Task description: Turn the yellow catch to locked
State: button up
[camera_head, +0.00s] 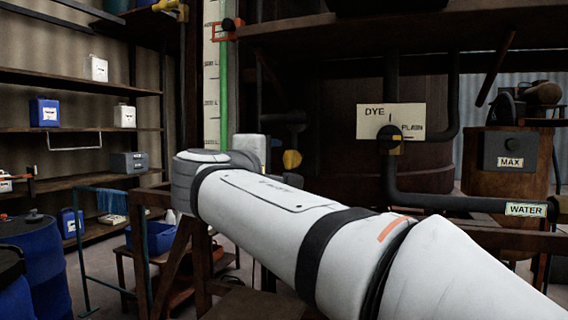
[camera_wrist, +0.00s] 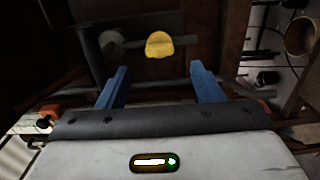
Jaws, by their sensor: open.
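In the wrist view a rounded yellow catch (camera_wrist: 159,44) lies just beyond my gripper (camera_wrist: 159,67), between the lines of its two blue fingers. The fingers are apart with nothing between them, and the catch does not touch them. A dark cylinder with a grey round end (camera_wrist: 111,43) is left of the catch. In the head view a yellow piece (camera_head: 292,159), apparently the same catch, sits on dark pipework just past the end of my arm. My fingers cannot be made out in that view. No lock marking is readable near the catch.
A DYE plate with a black knob (camera_head: 389,138) and a pipe tagged WATER (camera_head: 526,209) are at right. A green-striped gauge (camera_head: 212,75) stands above my arm. Blue drums (camera_head: 40,255) and shelves are at left. In the wrist view, a brown round vessel (camera_wrist: 301,36) is at upper right.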

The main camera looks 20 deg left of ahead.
jog(key=shift+s, duration=0.3)
